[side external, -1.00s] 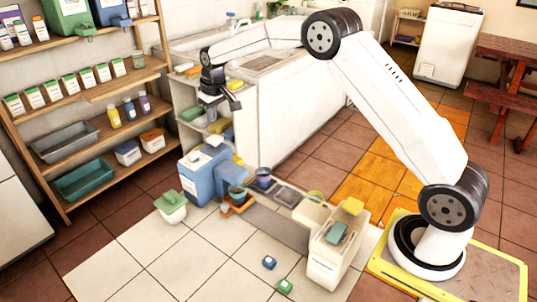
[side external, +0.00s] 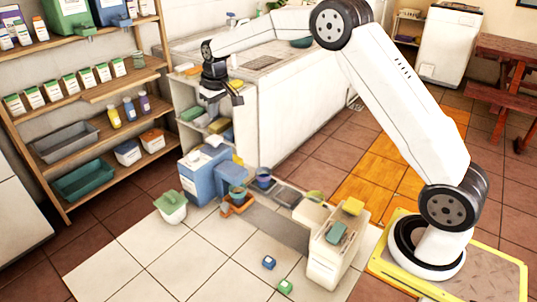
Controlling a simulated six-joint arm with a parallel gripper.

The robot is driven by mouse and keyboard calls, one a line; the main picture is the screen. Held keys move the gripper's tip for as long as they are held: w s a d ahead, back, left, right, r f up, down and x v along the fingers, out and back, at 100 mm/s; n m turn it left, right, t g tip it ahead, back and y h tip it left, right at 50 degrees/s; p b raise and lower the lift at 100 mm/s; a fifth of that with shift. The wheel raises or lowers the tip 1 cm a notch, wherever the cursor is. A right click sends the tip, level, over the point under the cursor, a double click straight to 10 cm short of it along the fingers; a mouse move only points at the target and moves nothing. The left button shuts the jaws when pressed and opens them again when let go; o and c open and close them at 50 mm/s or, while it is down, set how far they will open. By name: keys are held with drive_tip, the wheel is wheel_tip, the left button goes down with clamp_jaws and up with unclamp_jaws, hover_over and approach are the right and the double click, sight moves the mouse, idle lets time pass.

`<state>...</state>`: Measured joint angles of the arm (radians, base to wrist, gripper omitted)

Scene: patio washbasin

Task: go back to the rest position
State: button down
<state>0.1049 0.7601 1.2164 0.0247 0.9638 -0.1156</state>
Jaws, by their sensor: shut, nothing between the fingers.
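My gripper (side external: 222,98) hangs from the end of my arm in front of the open shelf side of the white washbasin counter (side external: 290,100). It points down and to the right and is shut with nothing in it. It is above the blue box (side external: 198,180) and clear of the floor. The fingertips are small and dark in this view. My arm reaches across from the right, over the counter.
A wooden shelf rack (side external: 100,90) with bottles and boxes stands at the left. The pale floor in front is mostly clear.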

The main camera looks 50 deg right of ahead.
drive_tip(key=s+a+f, duration=0.1)
drive_tip(key=s+a, duration=0.1)
drive_tip(key=s, duration=0.8)
drive_tip(key=s+a+f, duration=0.2)
drive_tip(key=s, duration=0.9)
drive_tip(key=s+a+f, duration=0.2)
drive_tip(key=s, duration=0.8)
drive_tip(key=shift+s+f, duration=0.2)
drive_tip(key=shift+s, duration=0.15)
